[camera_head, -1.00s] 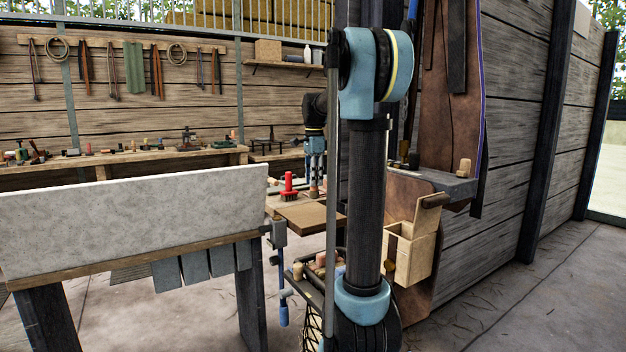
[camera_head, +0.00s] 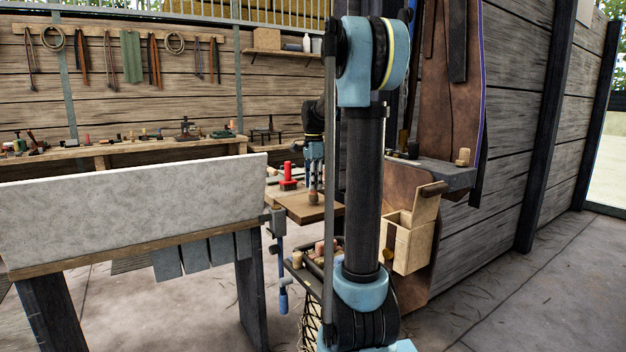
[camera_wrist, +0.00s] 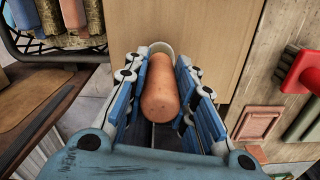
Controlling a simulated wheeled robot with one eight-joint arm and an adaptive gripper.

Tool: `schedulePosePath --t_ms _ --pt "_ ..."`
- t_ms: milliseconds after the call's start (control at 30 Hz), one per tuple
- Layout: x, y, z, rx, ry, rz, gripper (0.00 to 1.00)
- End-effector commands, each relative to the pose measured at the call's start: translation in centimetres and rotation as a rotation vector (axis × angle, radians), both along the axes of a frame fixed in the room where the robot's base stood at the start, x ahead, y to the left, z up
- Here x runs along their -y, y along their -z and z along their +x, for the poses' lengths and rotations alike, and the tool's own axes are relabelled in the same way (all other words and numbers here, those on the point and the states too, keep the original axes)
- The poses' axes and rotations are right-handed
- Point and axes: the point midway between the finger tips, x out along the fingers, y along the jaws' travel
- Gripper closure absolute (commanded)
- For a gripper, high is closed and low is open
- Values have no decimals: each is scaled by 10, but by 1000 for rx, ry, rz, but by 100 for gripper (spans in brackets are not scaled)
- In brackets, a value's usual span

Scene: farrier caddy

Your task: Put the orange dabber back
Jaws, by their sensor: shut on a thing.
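My gripper (camera_head: 314,178) is shut on the orange dabber (camera_wrist: 160,95), a rounded orange-tan cylinder between the blue fingers in the wrist view. In the head view the dabber (camera_head: 313,196) points down from the fingers, over a brown wooden board (camera_head: 296,210). Whether its lower end touches the board cannot be told. In the wrist view a pale round rim (camera_wrist: 161,46) shows just past the dabber's far end. It is partly hidden, so I cannot tell whether it belongs to the dabber.
A red-handled brush (camera_head: 288,172) stands beside the gripper, left of it. A dark rack (camera_wrist: 47,46) with several cylinders lies at the wrist view's upper left. A pale open wooden box (camera_head: 412,250) hangs right of my arm. A stone-faced bench (camera_head: 130,212) fills the left.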

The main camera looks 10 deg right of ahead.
Motion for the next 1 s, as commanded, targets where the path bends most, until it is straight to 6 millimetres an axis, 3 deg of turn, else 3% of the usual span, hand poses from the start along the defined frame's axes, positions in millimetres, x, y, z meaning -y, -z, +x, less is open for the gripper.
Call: schedulePosePath --t_ms 1000 --pt "0 9 0 0 0 0 100"
